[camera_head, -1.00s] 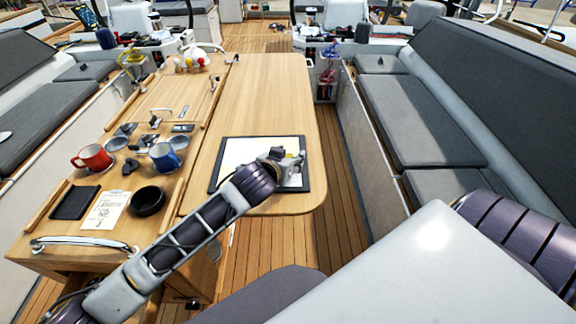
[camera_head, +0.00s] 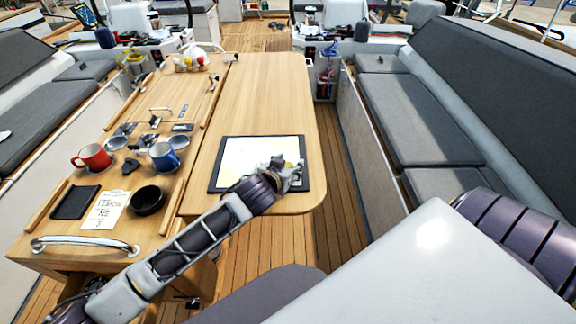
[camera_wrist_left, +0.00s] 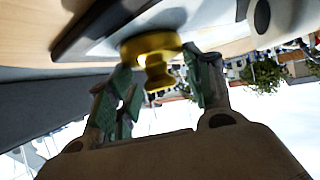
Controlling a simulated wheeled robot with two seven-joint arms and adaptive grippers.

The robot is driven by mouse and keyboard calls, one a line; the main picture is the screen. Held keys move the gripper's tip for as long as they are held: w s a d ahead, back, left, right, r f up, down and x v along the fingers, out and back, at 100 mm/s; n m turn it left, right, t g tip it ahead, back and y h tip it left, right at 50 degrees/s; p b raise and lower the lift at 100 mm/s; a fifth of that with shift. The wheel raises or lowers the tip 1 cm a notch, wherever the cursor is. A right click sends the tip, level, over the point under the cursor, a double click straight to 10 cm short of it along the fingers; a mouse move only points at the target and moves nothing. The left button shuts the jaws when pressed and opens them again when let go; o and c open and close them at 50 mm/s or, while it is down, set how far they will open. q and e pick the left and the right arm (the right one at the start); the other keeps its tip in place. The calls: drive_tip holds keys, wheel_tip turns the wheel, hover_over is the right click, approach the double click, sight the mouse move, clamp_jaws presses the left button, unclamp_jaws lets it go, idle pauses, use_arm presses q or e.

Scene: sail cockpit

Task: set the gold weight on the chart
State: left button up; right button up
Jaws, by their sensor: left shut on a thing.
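The chart (camera_head: 245,158) is a pale sheet in a dark-edged board on the near end of the wooden table. My left gripper (camera_head: 285,172) is over its right side and hides part of it. The gold weight (camera_wrist_left: 151,47) is a round brass piece with a knob, between the green-padded fingers of my left gripper (camera_wrist_left: 157,75) in the left wrist view. The gripper is shut on it. Its broad base faces the chart board. I cannot tell whether it touches the sheet. In the head view only a bit of yellow shows by the fingers. My right gripper is out of view.
Left on the table are a red mug (camera_head: 92,157), a blue mug (camera_head: 164,157), a black bowl (camera_head: 147,200), a paper note (camera_head: 105,209) and a dark pad (camera_head: 75,202). The table's far half (camera_head: 265,90) is clear. A grey bench (camera_head: 420,120) runs along the right.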

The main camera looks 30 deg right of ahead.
use_arm(q)
drive_tip(key=o, duration=1.3)
drive_tip(key=shift+a, duration=0.1)
drive_tip(key=v, duration=1.2)
drive_tip(key=shift+b, duration=0.4)
